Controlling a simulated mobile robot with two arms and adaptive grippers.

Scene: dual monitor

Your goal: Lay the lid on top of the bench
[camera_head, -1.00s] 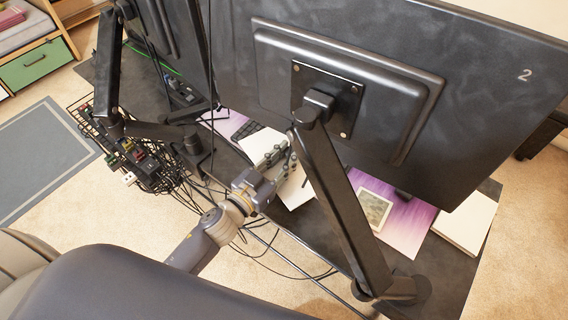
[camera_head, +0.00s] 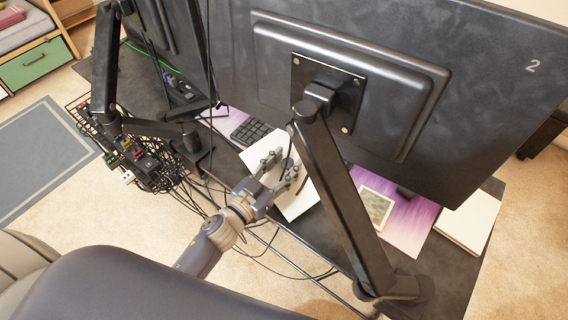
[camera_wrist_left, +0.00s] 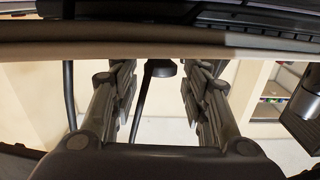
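A flat white panel (camera_head: 296,204), which may be the lid, lies on or just above the dark desk under the right monitor. My left gripper (camera_head: 281,168) reaches over it from the front, with its fingers spread apart. Whether the fingers touch the panel is hard to tell. In the left wrist view my left gripper's fingers (camera_wrist_left: 158,85) also stand wide apart with nothing visible gripped between them. A low wooden bench (camera_head: 45,50) with a grey cushion and green drawer front, perhaps the task's bench, is at the upper left. My right gripper is not visible.
Two black monitor arms (camera_head: 345,205) rise close to my left arm, and the big monitor (camera_head: 480,90) overhangs the desk. A keyboard (camera_head: 250,131), purple mat (camera_head: 410,228) and white slab (camera_head: 468,222) lie on the desk. Cables hang at its front edge.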

